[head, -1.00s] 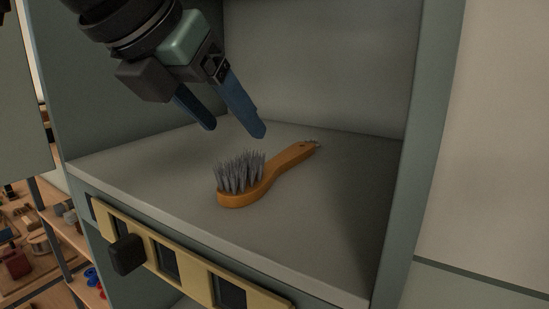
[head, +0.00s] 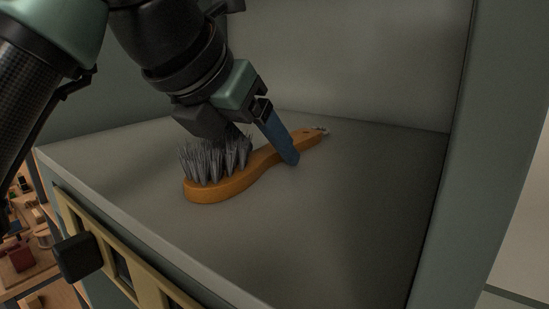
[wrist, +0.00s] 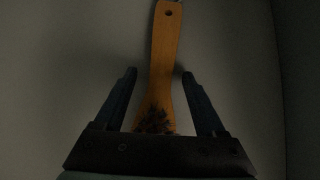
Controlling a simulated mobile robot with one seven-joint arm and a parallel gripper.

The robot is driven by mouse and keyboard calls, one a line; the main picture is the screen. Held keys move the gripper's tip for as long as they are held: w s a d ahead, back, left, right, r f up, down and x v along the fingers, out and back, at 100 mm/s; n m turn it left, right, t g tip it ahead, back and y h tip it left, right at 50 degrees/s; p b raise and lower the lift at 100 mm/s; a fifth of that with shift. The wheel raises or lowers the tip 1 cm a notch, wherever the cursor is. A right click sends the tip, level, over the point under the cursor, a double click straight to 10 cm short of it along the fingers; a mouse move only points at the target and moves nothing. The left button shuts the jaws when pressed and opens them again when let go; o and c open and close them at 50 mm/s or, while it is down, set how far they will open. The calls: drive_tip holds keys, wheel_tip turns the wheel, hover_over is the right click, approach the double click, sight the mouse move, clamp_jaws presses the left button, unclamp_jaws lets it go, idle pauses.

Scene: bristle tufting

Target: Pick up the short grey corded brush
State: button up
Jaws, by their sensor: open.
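The short brush (head: 238,177) lies on the grey shelf (head: 300,230) with its grey bristles (head: 215,160) pointing up. Its orange-brown wooden handle runs to the back right and ends in a small cord loop (head: 322,129). My gripper (head: 268,160) is down at the brush, around the handle close to the bristles. In the wrist view the two blue fingers (wrist: 158,82) stand apart on either side of the handle (wrist: 164,50), with a gap on each side. In the head view the far finger is hidden behind the brush and gripper body.
The shelf sits in a grey-green cabinet with a back wall and a right side wall (head: 480,150). A yellowish slotted rail (head: 150,290) with a black block (head: 77,257) runs along the front edge. The shelf right of the brush is clear.

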drive_tip(key=shift+s+a, duration=0.15)
drive_tip(key=shift+s, duration=0.1)
drive_tip(key=shift+s+a+r, duration=0.2)
drive_tip(key=shift+s, duration=0.2)
drive_tip(key=shift+c, duration=1)
drive_tip(key=shift+s+a+r, duration=0.1)
drive_tip(key=shift+s, duration=0.1)
drive_tip(key=shift+c, duration=1.3)
drive_tip(key=shift+w+f, duration=0.2)
drive_tip(key=shift+w, duration=0.1)
clamp_jaws()
wheel_tip(320, 180, up, 10)
drive_tip(key=b, duration=0.2)
